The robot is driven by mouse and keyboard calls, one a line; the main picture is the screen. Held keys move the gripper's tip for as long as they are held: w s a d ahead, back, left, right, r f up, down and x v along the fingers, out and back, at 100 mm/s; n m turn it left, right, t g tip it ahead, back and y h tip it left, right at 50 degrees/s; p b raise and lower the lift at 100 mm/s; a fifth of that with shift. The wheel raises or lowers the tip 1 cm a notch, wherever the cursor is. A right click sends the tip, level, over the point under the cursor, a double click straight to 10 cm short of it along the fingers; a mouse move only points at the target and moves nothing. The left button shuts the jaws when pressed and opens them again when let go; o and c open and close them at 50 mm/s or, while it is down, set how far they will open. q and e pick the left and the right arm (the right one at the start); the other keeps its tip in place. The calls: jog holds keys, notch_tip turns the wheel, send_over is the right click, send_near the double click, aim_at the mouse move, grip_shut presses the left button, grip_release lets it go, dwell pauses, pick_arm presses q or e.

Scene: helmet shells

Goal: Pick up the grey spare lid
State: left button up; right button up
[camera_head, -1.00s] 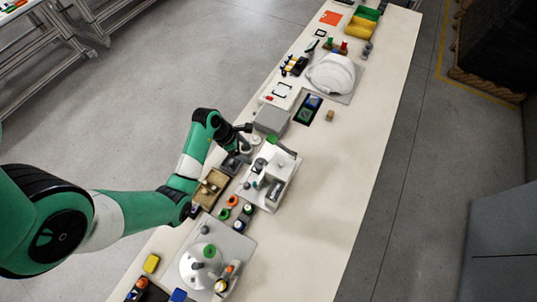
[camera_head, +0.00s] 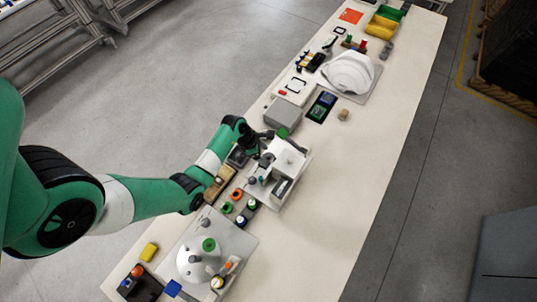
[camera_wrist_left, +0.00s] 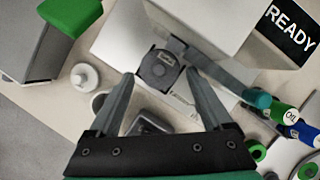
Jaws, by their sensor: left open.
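A dark grey round-topped piece with a small label (camera_wrist_left: 158,68), which looks like the grey spare lid, lies between and just beyond my fingertips in the left wrist view. I cannot tell it apart in the head view, where my gripper covers that spot. My left gripper (camera_head: 264,137) is over the table beside the white fixture (camera_head: 290,158). Its two fingers (camera_wrist_left: 160,76) are spread and empty in the left wrist view. Whether they reach down to the lid's height is unclear. My right gripper is not in view.
A small white bottle (camera_wrist_left: 86,77) stands left of the fingers. A grey bar with a teal end (camera_wrist_left: 225,78) crosses at right. The table's right side is bare.

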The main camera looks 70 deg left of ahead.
aim_at(265, 157)
pick_arm(q)
jog(key=shift+w+f, duration=0.2)
jog(key=shift+f, duration=0.35)
jog(key=c, duration=1.1)
jog(key=shift+r, duration=0.1)
jog(key=shift+s+a+r, duration=0.1)
jog(key=shift+a+r, duration=0.05)
jog(key=shift+r, duration=0.3)
notch_tip(265, 157, up, 6)
jog(key=p, duration=0.3)
jog(key=shift+r, duration=0.1)
jog(key=s+a, duration=0.3)
jog(key=a, duration=0.2)
jog(key=s+a+b, duration=0.1)
jog(key=s+a, duration=0.3)
jog(key=a, duration=0.1)
jog(key=s+a+b, duration=0.1)
jog(key=s+a, duration=0.3)
jog(key=a, duration=0.2)
jog(key=shift+s, duration=0.25)
